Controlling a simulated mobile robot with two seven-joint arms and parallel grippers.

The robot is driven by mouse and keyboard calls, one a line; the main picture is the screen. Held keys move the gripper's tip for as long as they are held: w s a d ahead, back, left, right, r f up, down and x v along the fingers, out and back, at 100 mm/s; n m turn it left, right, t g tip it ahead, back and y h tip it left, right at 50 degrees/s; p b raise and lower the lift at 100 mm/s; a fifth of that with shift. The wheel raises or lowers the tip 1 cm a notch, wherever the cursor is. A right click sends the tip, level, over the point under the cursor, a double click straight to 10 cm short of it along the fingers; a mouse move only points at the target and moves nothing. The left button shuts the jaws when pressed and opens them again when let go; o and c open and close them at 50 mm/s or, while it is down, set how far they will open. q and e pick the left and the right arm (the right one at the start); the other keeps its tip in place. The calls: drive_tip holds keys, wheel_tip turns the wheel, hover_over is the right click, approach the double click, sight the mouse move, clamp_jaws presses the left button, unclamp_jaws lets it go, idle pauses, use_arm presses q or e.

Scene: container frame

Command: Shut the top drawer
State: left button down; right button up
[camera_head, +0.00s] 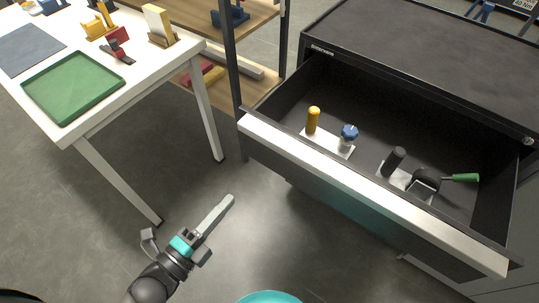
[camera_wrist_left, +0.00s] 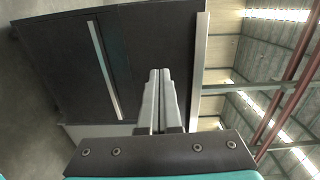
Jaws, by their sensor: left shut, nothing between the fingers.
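The top drawer (camera_head: 370,192) of a black cabinet (camera_head: 430,45) is pulled far out toward me in the head view. Its light front edge runs from the middle to the lower right. In it stand an orange bottle (camera_head: 313,121), a blue-capped item (camera_head: 348,137), a black cylinder (camera_head: 394,161) and a dark tool with a green handle (camera_head: 464,178). My left gripper (camera_head: 230,199) is shut and empty, left of and apart from the drawer front. In the left wrist view the shut fingers (camera_wrist_left: 160,75) point toward the dark cabinet (camera_wrist_left: 70,50). My right gripper is not in view.
A white table (camera_head: 130,95) with a green tray (camera_head: 75,85), a grey mat (camera_head: 25,48) and small items stands at the left. A wooden shelf rack (camera_head: 250,90) with a dark post stands between the table and cabinet. The floor before the drawer is clear.

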use_arm(q)
drive_tip(key=b, duration=0.1)
approach(272, 152)
drive_tip(key=x, duration=0.6)
drive_tip(key=shift+w+d, duration=0.25)
drive_tip(key=shift+w, duration=0.05)
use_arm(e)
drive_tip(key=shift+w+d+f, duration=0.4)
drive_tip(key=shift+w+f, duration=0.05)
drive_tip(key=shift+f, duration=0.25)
use_arm(q)
drive_tip(key=shift+w+d, duration=0.1)
drive_tip(key=shift+w, duration=0.05)
